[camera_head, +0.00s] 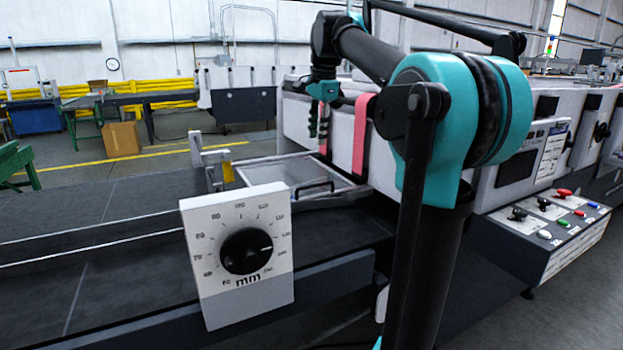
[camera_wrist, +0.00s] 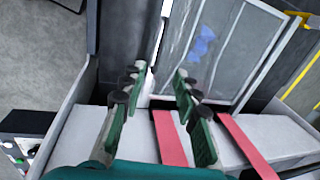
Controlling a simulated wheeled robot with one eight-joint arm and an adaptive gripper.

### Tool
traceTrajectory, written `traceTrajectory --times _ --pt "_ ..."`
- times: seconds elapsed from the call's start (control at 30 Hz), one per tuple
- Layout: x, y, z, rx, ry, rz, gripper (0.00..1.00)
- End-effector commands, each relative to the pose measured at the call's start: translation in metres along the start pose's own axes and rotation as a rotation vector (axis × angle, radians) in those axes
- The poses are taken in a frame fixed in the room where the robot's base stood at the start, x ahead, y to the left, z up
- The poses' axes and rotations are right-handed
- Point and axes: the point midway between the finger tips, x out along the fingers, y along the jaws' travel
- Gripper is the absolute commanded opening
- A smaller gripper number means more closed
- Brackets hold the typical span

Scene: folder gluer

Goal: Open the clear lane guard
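The clear lane guard (camera_head: 285,174) is a see-through panel in a pale frame, lying about flat over the lane, with a dark bar handle (camera_head: 314,187) on its near side. In the wrist view the panel (camera_wrist: 215,50) lies beyond my fingertips, with what looks like the handle (camera_wrist: 157,42) along its left edge. My gripper (camera_head: 318,134) points down above the machine beside the guard's far right end. In the wrist view my gripper (camera_wrist: 157,78) has its fingers spread, with nothing between them. It appears apart from the handle.
A white dial box (camera_head: 237,256) marked mm stands in front of the guard. Pink belts (camera_head: 362,134) run beside my gripper. A grey bracket with a yellow part (camera_head: 226,171) stands left of the guard. A control panel (camera_head: 548,228) with buttons is at right.

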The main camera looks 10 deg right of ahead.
Motion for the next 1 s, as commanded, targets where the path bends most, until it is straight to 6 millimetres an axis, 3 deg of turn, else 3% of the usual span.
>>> traceTrajectory --times 0.1,0.27,1.0 --pt "-0.009 -0.003 0.001 0.032 -0.003 0.004 0.31" --pt "0.004 -0.004 0.001 0.036 -0.003 0.005 0.31" --pt "0.141 -0.003 0.001 0.034 -0.003 0.004 0.31"
